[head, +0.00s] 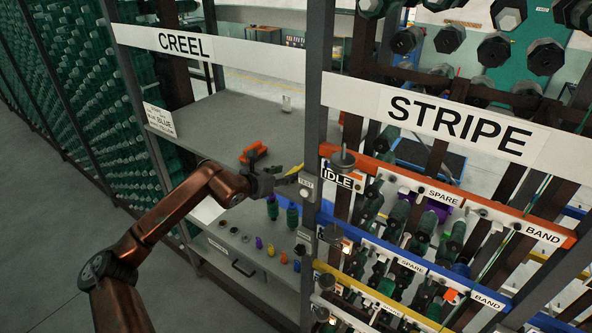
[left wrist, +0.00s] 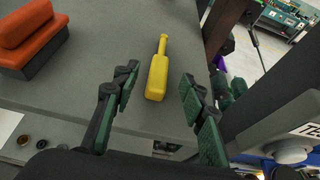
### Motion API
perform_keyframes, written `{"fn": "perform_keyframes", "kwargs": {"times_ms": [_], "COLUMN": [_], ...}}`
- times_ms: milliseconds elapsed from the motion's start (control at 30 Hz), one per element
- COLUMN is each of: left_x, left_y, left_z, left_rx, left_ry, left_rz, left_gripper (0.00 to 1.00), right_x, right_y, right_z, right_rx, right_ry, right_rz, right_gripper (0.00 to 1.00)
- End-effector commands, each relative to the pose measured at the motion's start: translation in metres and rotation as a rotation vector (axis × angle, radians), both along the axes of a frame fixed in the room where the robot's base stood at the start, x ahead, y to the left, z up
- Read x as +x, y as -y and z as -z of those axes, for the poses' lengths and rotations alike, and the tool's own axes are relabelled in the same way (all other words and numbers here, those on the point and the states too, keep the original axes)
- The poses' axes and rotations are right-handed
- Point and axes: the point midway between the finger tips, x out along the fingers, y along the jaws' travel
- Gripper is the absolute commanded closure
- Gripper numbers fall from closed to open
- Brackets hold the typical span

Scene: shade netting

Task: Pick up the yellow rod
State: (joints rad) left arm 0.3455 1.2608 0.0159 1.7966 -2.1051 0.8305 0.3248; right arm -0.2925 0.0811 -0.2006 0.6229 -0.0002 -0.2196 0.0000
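The yellow rod (left wrist: 157,76) lies on the grey shelf top (left wrist: 98,45), its thick end toward my left gripper and its thin neck pointing away. In the head view a yellow piece of it (head: 295,170) shows just beyond the gripper, partly hidden. My left gripper (left wrist: 158,84) is open, with one green-padded finger on each side of the rod's thick end and a gap on both sides. In the head view my left gripper (head: 277,181) is at the shelf's front edge, beside the post. My right gripper is not in view.
An orange-and-black object (head: 253,151) lies on the shelf left of the rod. A grey upright post (head: 314,120) with a labelled button box (head: 307,186) stands close on the right. Bobbins and small coloured pieces sit on the lower shelf.

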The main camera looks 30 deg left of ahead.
Motion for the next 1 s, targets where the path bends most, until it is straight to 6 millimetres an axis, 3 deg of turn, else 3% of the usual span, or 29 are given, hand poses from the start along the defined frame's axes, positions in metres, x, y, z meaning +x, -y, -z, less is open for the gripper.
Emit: {"fn": "perform_keyframes", "kwargs": {"times_ms": [267, 433, 700, 1000], "left_x": [0.030, 0.047, 0.049, 0.049], "left_y": [0.002, 0.004, 0.003, 0.003], "left_z": [0.009, 0.019, 0.022, 0.022], "left_rx": [-0.004, -0.002, 0.000, 0.000], "left_ry": [0.001, 0.001, 0.001, 0.001], "left_rz": [0.001, 0.002, 0.001, 0.002], "left_gripper": [0.61, 0.61, 0.61, 0.81], "right_x": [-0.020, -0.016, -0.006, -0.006], "right_y": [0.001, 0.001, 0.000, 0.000], "right_z": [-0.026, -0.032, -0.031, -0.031], "right_rx": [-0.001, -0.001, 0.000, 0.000], "right_ry": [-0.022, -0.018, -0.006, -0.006], "right_rz": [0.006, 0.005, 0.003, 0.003], "right_gripper": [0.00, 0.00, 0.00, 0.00]}}
